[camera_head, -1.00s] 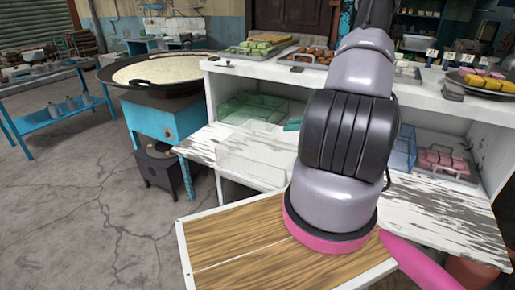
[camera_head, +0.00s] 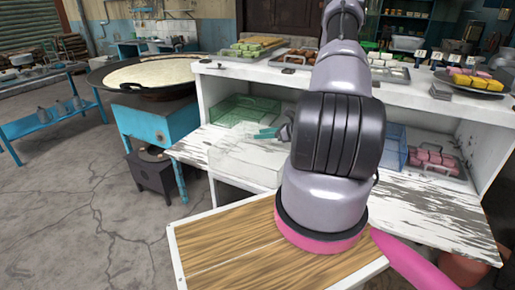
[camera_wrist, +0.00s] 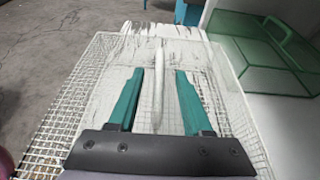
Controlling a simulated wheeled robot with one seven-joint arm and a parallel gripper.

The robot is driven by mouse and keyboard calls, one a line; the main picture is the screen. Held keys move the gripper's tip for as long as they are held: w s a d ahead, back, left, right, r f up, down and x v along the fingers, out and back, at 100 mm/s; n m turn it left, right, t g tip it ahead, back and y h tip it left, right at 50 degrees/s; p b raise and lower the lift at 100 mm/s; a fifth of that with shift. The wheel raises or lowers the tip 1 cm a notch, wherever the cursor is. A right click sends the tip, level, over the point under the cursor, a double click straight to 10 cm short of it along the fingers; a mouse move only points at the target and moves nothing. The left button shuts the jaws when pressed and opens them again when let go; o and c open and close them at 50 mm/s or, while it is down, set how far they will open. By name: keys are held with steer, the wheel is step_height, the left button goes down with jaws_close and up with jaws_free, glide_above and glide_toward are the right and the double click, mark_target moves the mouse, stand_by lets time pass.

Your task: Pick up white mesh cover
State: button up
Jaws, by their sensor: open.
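The white mesh cover (camera_head: 240,160) is a pale, see-through wire box on the worn white shelf, left of my arm in the head view. In the wrist view the white mesh cover (camera_wrist: 72,100) fills the area below my gripper. My gripper (camera_wrist: 158,70) has two teal fingers, spread apart and pointing over the mesh. A white bar, which looks like the cover's handle, runs between the fingers; I cannot tell whether they touch it. In the head view my gripper (camera_head: 264,133) is at the cover's upper right, with its wrist partly hidden by my arm.
A green mesh cover (camera_head: 245,111) stands just behind, and right of the white one in the wrist view (camera_wrist: 262,42). A blue crate (camera_head: 393,145) and pink blocks (camera_head: 436,160) are to the right. The counter (camera_head: 250,74) overhangs behind. A large pan (camera_head: 145,76) stands left.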

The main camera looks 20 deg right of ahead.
steer(key=shift+w+a, duration=0.1)
steer(key=shift+w, duration=0.05)
jaws_close()
stand_by(1.4)
